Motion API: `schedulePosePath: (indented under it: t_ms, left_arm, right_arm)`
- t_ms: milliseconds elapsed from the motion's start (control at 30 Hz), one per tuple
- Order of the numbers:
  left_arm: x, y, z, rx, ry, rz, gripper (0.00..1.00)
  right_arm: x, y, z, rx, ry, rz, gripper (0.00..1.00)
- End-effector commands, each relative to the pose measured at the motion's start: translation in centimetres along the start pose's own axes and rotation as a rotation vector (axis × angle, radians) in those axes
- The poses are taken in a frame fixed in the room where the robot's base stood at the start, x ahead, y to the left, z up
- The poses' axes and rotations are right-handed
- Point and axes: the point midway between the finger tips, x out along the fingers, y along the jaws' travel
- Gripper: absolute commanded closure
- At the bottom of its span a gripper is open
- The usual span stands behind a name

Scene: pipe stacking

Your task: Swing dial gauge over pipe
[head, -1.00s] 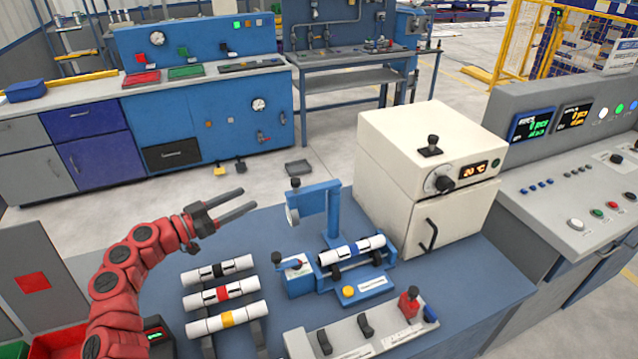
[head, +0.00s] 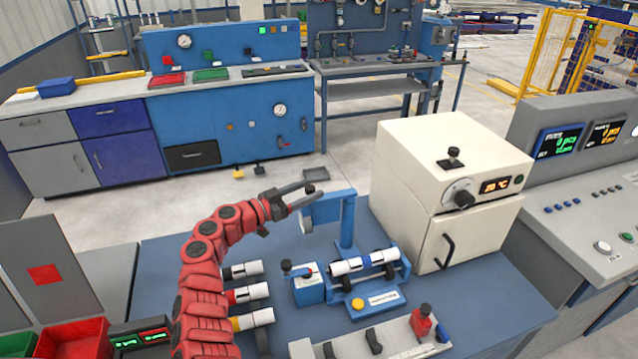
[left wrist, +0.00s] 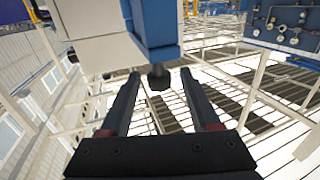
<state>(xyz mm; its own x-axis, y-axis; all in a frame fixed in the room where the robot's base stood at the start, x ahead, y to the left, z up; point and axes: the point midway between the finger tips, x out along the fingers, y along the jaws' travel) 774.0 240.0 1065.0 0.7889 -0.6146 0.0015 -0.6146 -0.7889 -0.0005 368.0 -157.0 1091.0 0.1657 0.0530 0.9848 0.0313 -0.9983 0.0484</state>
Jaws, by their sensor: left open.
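The dial gauge hangs at the left end of a blue swing arm (head: 330,207) on a blue post (head: 347,228). Its pale dial (head: 306,224) shows edge-on, left of the pipe. In the left wrist view the blue arm (left wrist: 154,22) and a dark knob (left wrist: 158,78) show between the spread fingers (left wrist: 158,100). Contact cannot be told. My right gripper is out of view.
Several banded pipes (head: 250,294) lie on a rack at the left, partly behind my left arm. A white oven (head: 450,180) stands close on the right. A switch panel (head: 385,340) lies in front. A small blue box with a lever (head: 308,290) sits beside the cradle.

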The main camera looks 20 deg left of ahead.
Motion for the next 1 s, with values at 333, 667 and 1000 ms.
schedulePosePath:
  t_ms: [333, 667, 1000]
  left_arm:
    - [3.8, 0.1, 0.0, -0.001, -0.001, 0.002, 0.37]
    - [3.9, 0.1, 0.1, 0.000, -0.001, 0.001, 0.44]
    - [3.9, 0.1, 0.1, -0.001, -0.001, 0.001, 1.00]
  right_arm:
    - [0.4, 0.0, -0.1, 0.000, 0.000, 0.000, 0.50]
    - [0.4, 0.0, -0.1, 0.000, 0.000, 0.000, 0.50]
    - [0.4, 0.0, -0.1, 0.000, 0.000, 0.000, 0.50]
